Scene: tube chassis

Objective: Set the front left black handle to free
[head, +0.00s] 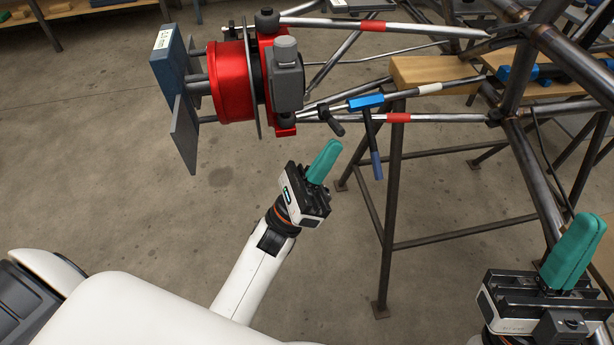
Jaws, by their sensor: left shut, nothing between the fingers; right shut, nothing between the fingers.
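A small black handle (333,123) sits at the lower right of the red hub assembly (233,80), beside the lower striped tubes. I cannot tell its setting. Another dark knob (267,20) is at the top of the hub; I cannot tell which the task names. My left gripper (330,149) is shut and empty, with its green fingers pointing up a little below the black handle and apart from it. My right gripper (583,232) is shut and empty at the lower right, far from the hub.
A blue T-shaped tool (366,101) hangs by the lower tubes, right of the black handle. The steel tube chassis (520,95) and a trestle stand (392,180) with wooden blocks (430,72) fill the right. A blue plate (175,95) is left of the hub. Bare floor lies below the hub.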

